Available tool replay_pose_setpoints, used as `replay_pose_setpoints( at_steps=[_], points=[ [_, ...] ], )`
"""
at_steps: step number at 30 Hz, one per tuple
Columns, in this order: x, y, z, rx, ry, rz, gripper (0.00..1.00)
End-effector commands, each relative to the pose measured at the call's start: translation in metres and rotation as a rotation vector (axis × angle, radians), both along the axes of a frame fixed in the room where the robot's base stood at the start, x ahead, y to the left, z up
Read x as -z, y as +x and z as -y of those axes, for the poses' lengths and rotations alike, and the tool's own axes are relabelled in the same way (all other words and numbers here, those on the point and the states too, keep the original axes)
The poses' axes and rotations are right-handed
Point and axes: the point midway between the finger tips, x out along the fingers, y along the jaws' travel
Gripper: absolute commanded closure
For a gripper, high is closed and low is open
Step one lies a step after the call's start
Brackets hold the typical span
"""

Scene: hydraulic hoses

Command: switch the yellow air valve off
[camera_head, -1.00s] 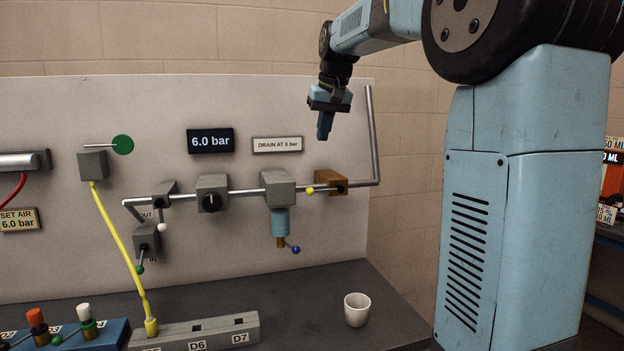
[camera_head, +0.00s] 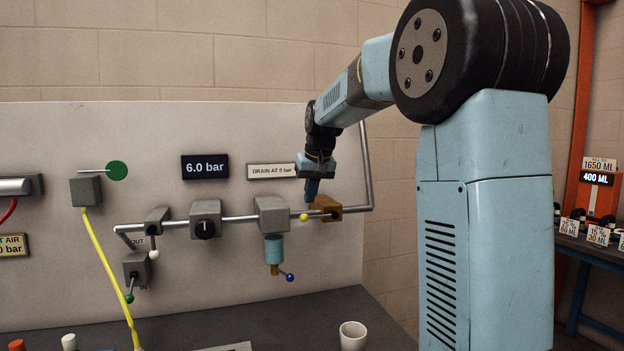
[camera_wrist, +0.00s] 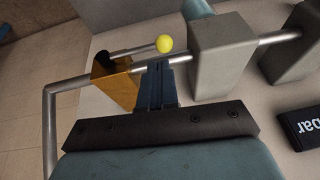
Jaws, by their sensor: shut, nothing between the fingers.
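The air valve is a brass-coloured block (camera_head: 327,206) on the pipe at the right of the panel. Its lever ends in a yellow ball (camera_head: 304,217) that points left, along the pipe. My gripper (camera_head: 311,198) is shut and empty, pointing down just above the lever, between the block and the ball. In the wrist view the shut fingers (camera_wrist: 157,75) reach up to just below the yellow ball (camera_wrist: 164,44), with the brass block (camera_wrist: 116,82) close to their left. I cannot tell whether the fingers touch the lever.
A grey unit (camera_head: 271,212) with a blue bowl (camera_head: 273,247) and a blue-ball lever (camera_head: 289,277) sits left of the valve. A display (camera_head: 205,167) reads 6.0 bar. A vertical pipe (camera_head: 366,165) rises at the right. A white cup (camera_head: 352,336) stands on the bench below.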

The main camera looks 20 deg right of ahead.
Motion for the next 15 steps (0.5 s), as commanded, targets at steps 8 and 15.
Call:
replay_pose_setpoints(
  at_steps=[8,15],
  points=[
    [0.028,0.005,-0.006,0.0,0.0,0.0,1.0],
    [0.033,0.006,-0.007,0.0,0.0,0.0,1.0]
  ],
)
